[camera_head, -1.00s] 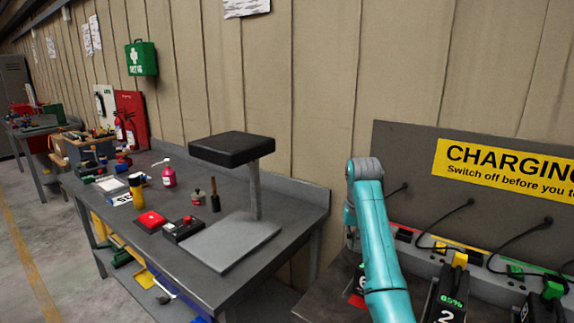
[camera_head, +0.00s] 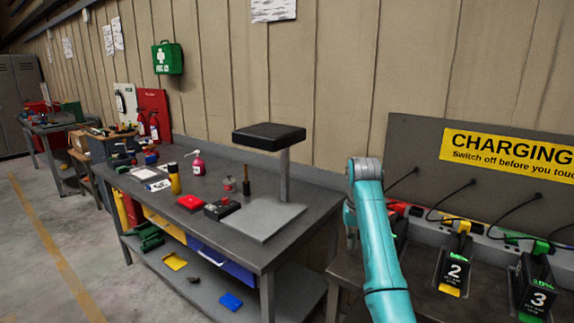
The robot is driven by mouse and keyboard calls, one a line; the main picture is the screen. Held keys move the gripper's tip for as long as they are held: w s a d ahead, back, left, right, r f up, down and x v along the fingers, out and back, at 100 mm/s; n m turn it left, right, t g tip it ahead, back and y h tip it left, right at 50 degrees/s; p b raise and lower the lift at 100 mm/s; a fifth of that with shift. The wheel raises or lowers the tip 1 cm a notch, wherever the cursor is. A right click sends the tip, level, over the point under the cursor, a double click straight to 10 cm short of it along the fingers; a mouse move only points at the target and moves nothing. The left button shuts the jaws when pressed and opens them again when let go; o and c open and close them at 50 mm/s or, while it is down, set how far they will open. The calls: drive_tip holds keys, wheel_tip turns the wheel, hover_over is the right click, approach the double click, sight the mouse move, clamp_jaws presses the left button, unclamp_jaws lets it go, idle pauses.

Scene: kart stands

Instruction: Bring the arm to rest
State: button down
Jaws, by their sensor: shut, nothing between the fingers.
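My teal arm (camera_head: 379,240) rises from the bottom edge in the head view, right of centre. It bends at a grey joint (camera_head: 365,169) near its top, and part of a lower link shows just behind it on the left. My gripper cannot be made out; the arm hides what lies behind it. Nothing is seen held. The arm stands in front of the charging bench, and I cannot tell how near it is to the bench.
A grey workbench (camera_head: 262,247) with a black-topped stand (camera_head: 269,136) and small items is left of the arm. A charging station (camera_head: 415,150) with cabled battery packs (camera_head: 453,270) is on the right. Free floor (camera_head: 60,260) lies at the left.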

drive_tip(key=s+f+t, duration=0.2)
drive_tip(key=s+f, duration=0.2)
drive_tip(key=f, duration=1)
drive_tip(key=s+f+t, duration=0.1)
drive_tip(key=s+f, duration=0.3)
drive_tip(key=f, duration=0.9)
drive_tip(key=s+f+t, duration=0.2)
drive_tip(key=s+f, duration=0.5)
drive_tip(key=s, duration=0.3)
drive_tip(key=s+f+t, duration=0.1)
drive_tip(key=s+f, duration=0.5)
drive_tip(key=s, duration=0.3)
drive_tip(key=s+r+n+t, duration=0.1)
drive_tip(key=s+r+t, duration=0.1)
drive_tip(key=s, duration=1)
drive_tip(key=s+r+t, duration=0.2)
drive_tip(key=s+r, duration=0.1)
drive_tip(key=s, duration=1)
drive_tip(key=s+r+t, duration=0.3)
drive_tip(key=s+r, duration=1.2)
drive_tip(key=r, duration=0.4)
drive_tip(key=shift+a, duration=0.2)
